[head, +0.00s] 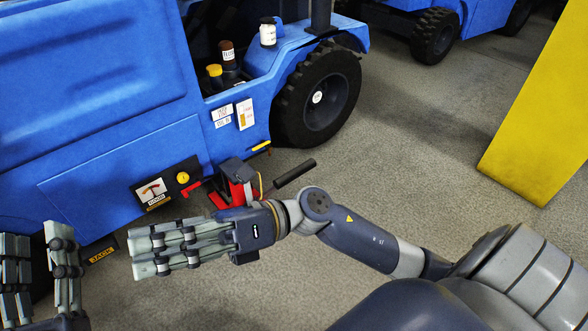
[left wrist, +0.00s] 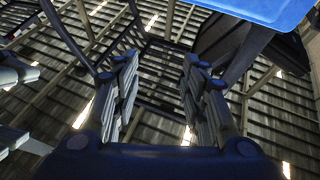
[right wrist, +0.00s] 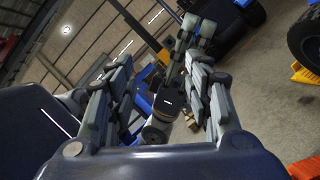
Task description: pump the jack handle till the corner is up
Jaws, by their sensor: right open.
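The red jack (head: 221,197) stands on the floor beside the blue vehicle (head: 120,140), partly hidden behind my right wrist. Its black handle (head: 296,173) sticks out toward the upper right, clear of both grippers. The vehicle's near wheel (head: 318,95) is at its right corner; I cannot tell if it is off the floor. My right gripper (head: 138,252) is open and empty, its fingers pointing left, past the jack and away from the handle. My left gripper (head: 33,235) is open and empty at the lower left; its fingers also stand apart in the left wrist view (left wrist: 160,70).
A gauge panel (head: 165,184) is on the vehicle's side, above a yellow-lettered JACK plate (head: 101,254). Bottles stand on the vehicle, including a white one (head: 268,33). A yellow block (head: 540,120) stands at right. The floor (head: 400,160) between is clear.

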